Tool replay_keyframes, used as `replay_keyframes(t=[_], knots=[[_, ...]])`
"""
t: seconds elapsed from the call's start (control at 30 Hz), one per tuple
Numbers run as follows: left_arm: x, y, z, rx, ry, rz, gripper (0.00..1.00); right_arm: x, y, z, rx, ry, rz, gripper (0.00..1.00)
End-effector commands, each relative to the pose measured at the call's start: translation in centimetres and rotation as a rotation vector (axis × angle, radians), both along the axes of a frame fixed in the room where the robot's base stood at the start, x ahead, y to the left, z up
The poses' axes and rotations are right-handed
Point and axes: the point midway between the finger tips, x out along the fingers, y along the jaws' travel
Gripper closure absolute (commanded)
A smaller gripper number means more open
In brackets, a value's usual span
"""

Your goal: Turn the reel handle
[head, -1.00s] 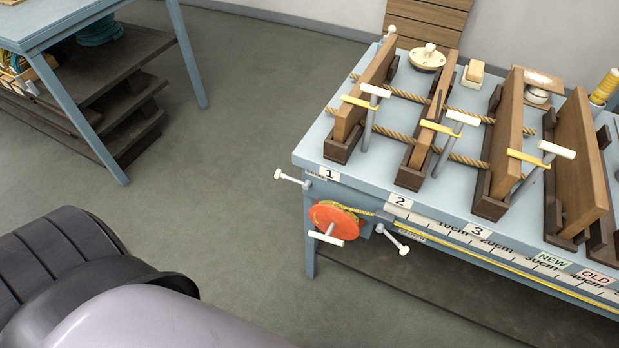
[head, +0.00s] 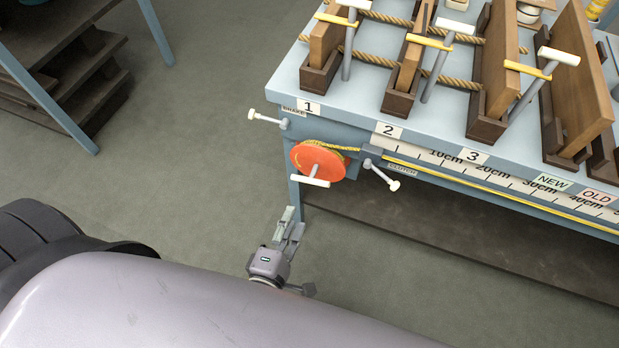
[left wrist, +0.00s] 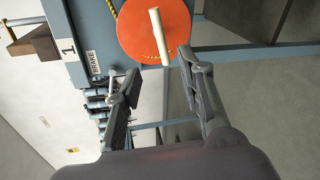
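The orange reel (head: 317,160) is mounted on the front left corner of the blue workbench, with yellow cord wound on it. Its white handle (head: 309,182) sticks out low on the front. In the left wrist view the reel (left wrist: 140,32) is straight ahead and the handle (left wrist: 159,37) lies just beyond the fingertips. My left gripper (head: 291,222) is below and in front of the reel, apart from the handle. It also shows in the left wrist view (left wrist: 160,65), with its fingers spread and nothing between them. My right gripper is not in view.
A white-tipped brake lever (head: 267,117) is left of the reel and a clutch lever (head: 382,175) is to its right. The bench (head: 350,120) holds numbered wooden clamps with ropes. Floor in front of the bench is clear.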

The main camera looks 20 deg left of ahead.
Motion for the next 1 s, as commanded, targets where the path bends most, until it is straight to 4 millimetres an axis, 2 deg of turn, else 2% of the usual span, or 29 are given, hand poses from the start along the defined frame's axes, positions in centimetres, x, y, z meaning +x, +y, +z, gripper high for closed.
replay_keyframes(t=[0.03,0.3,0.53,0.73,1.0], knots=[[1.3,0.0,-0.1,0.002,-0.005,0.001,0.64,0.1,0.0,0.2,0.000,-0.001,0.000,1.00],[7.1,0.1,-1.4,0.004,-0.004,-0.001,0.64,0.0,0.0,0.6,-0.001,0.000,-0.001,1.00],[11.4,0.2,-2.3,0.004,-0.003,-0.001,0.64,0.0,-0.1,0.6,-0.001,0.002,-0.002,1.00],[13.2,0.3,-2.8,0.004,-0.001,-0.003,0.64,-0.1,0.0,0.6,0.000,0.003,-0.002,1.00],[13.6,0.3,-3.0,0.004,0.000,-0.002,0.64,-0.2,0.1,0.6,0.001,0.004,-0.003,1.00]])
